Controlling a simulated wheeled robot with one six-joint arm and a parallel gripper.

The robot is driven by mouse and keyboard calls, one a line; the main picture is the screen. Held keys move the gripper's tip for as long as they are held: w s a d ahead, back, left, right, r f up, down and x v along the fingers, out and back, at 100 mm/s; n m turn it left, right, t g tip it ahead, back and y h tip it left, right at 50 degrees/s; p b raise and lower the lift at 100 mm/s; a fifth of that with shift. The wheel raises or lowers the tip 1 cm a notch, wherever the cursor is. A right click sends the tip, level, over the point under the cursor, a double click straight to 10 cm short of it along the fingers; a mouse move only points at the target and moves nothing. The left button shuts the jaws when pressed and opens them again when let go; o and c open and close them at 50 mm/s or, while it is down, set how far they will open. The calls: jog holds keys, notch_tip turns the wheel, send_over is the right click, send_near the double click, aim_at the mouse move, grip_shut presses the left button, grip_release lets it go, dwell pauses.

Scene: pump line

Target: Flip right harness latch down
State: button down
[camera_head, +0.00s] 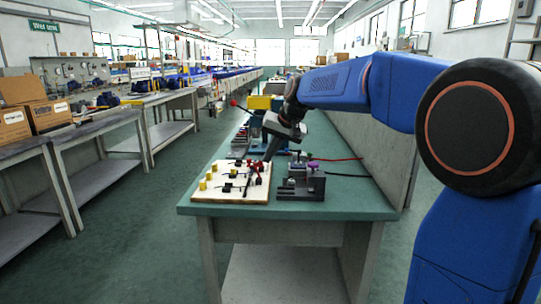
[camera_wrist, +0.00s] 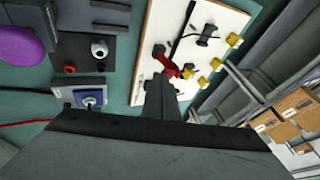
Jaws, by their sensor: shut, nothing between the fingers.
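A pale harness board (camera_head: 228,193) lies on the green bench, with yellow posts, black clips and a dark cable on it. A red latch part (camera_head: 257,167) sits near the board's right edge; it also shows in the wrist view (camera_wrist: 167,62), beside yellow posts (camera_wrist: 215,64). I cannot tell whether it is up or down. My gripper (camera_head: 266,160) reaches down from above to the board's right side, by the red part. In the wrist view my gripper (camera_wrist: 160,82) is shut and empty, its tips close to the red part. Contact is unclear.
A blue-faced block (camera_wrist: 86,98) shows left of my gripper in the wrist view. The bench's front right (camera_head: 350,207) is clear. Cardboard boxes (camera_head: 45,115) stand on another bench at left.

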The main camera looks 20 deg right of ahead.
jog(key=shift+a, duration=0.1)
jog(key=shift+w+a+r+h, duration=0.1)
jog(key=shift+a+h, duration=0.1)
jog(key=shift+h, duration=0.1)
jog(key=shift+w+a+h, duration=0.1)
jog(key=shift+a+h, duration=0.15)
jog(key=shift+h, duration=0.05)
jog(key=w+a+g+h, duration=0.1)
jog(key=a+h, duration=0.1)
jog(key=h, duration=0.1)
jog(key=a+f+n+g+h, duration=0.1)
jog(key=a+h, duration=0.2)
jog(key=w+a+f+n+g+h, duration=0.1)
jog(key=a+h, duration=0.2)
jog(key=shift+w+a+f+h, duration=0.1)
jog(key=shift+w+h, duration=0.2)
jog(key=shift+w, duration=0.05)
jog(key=shift+s+d, duration=0.1)
jog(key=shift+d, duration=0.1)
